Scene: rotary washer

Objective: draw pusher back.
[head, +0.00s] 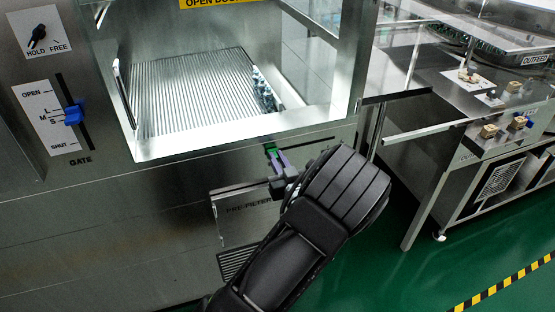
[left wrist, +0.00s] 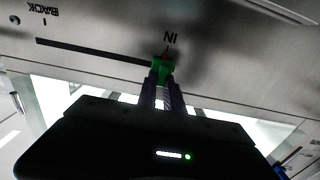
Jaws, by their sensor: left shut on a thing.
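The pusher's green knob (left wrist: 161,67) sits at the end of a dark slot (left wrist: 95,52) marked IN, seen upside down in the left wrist view. The slot runs left toward the BACK mark (left wrist: 45,11). My left gripper (left wrist: 162,84) is shut on the green knob, one finger on either side. My right gripper is out of view.
The washer's ribbed chamber floor (head: 190,88) lies above the gripper, with several small items at its right side. A blue gate lever (head: 74,115) stands by the M/S marks at left. A PRE-FILTER panel (head: 235,222) is below. A bench (head: 470,130) stands at right.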

